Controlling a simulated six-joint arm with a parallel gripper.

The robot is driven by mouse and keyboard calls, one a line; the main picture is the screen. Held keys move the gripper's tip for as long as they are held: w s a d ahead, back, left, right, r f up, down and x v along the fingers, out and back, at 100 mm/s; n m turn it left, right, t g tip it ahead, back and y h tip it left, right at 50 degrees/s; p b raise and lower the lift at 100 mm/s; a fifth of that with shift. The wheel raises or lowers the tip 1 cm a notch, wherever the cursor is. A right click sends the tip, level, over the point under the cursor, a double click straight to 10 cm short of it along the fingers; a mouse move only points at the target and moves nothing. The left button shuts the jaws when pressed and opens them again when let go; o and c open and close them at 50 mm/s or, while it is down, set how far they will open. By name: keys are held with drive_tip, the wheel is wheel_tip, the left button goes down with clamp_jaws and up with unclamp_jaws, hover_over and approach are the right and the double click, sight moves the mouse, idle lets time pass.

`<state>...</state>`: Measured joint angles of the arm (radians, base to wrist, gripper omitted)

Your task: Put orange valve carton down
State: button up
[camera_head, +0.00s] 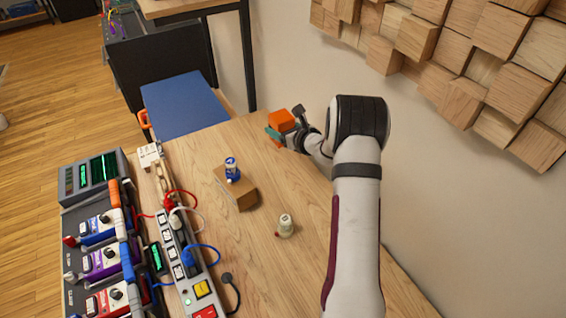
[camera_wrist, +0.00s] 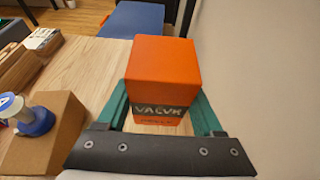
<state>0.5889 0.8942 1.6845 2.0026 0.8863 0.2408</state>
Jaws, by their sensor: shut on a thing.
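The orange valve carton (camera_wrist: 162,68) is a box with a dark lettered band, upright in the wrist view. My gripper (camera_wrist: 163,118) has a green finger on each side of it and is shut on it. In the head view the orange carton (camera_head: 281,121) is at the far right end of the wooden table, near the wall, with my gripper (camera_head: 277,134) at it. I cannot tell whether the carton's underside touches the table, as its base is hidden by my gripper.
A brown cardboard box (camera_head: 240,194) with a blue-and-white bottle (camera_head: 232,170) on it stands mid-table. A small pale jar (camera_head: 285,226) stands nearer. A power strip (camera_head: 183,262) with cables lies left. A blue surface (camera_head: 184,105) is beyond the table. Bare tabletop lies between box and carton.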

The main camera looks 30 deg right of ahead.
drive_tip(key=f, duration=1)
drive_tip(key=shift+w+d, duration=0.1)
drive_tip(key=shift+d, duration=0.2)
drive_tip(key=shift+f, duration=0.1)
drive_tip(key=o, duration=1.5)
drive_tip(key=shift+o, duration=0.2)
